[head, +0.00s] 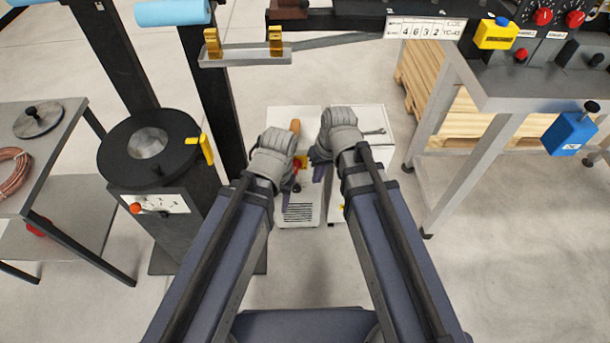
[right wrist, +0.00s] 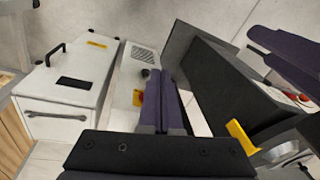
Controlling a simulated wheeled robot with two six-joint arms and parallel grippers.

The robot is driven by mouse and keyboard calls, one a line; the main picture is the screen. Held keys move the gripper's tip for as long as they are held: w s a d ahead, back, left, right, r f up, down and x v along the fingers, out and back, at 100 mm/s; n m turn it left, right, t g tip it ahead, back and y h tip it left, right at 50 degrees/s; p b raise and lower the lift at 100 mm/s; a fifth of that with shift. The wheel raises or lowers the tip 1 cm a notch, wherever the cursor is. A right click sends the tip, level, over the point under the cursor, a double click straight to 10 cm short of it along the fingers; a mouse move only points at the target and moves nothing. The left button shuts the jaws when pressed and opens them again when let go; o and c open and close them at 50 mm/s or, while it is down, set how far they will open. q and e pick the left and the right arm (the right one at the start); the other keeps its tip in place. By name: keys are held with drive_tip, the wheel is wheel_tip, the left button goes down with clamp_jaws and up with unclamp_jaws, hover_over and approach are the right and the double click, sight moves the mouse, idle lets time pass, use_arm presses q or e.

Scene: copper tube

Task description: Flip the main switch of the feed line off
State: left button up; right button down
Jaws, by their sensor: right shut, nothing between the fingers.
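A red switch on a yellow plate (head: 302,161) is on the white vented cabinet (head: 300,212) in the middle of the head view, largely covered by my arms. In the right wrist view the red and yellow switch (right wrist: 138,97) is partly hidden beside my fingers. My right gripper (head: 318,158) is shut and empty, just right of the switch in the head view; its two purple fingers lie together in the right wrist view (right wrist: 170,100). Whether they touch the switch cannot be told. My left gripper (head: 289,188) is low over the same cabinet; its jaws are unclear.
A second white cabinet (right wrist: 65,90) with a black handle stands beside the vented one. A black drum stand (head: 150,155) with a yellow lever is on the left. A grey bench (head: 510,90) with red knobs is on the right. Open floor lies in front of it.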

sight(296, 167)
use_arm(q)
wheel_tip(296, 167, down, 15)
drive_tip(key=b, duration=1.2)
use_arm(e)
drive_tip(key=w+d+f+m+t+y, duration=0.1)
drive_tip(key=w+d+f+t+y, duration=0.1)
drive_tip(key=w+f, duration=0.3)
drive_tip(key=w+d+f+m+t+y, duration=0.1)
drive_tip(key=w+d+f+y, duration=0.1)
drive_tip(key=w+f, duration=0.4)
drive_tip(key=w+d, duration=0.1)
drive_tip(key=w, duration=0.3)
drive_tip(key=shift+d+t, duration=0.4)
use_arm(q)
wheel_tip(296, 167, down, 8)
drive_tip(key=b, duration=0.8)
use_arm(e)
drive_tip(key=shift+w+a+f, duration=0.65)
drive_tip(key=shift+a+f, duration=0.7)
drive_tip(key=shift+a, duration=0.1)
drive_tip(key=shift+w+a+f, duration=0.6)
drive_tip(key=shift+a+f, duration=0.7)
drive_tip(key=shift+a, duration=0.2)
drive_tip(key=shift+w+a+f, duration=0.65)
drive_tip(key=shift+a+f, duration=0.7)
drive_tip(key=shift+a, duration=0.1)
use_arm(q)
drive_tip(key=shift+a, duration=0.1)
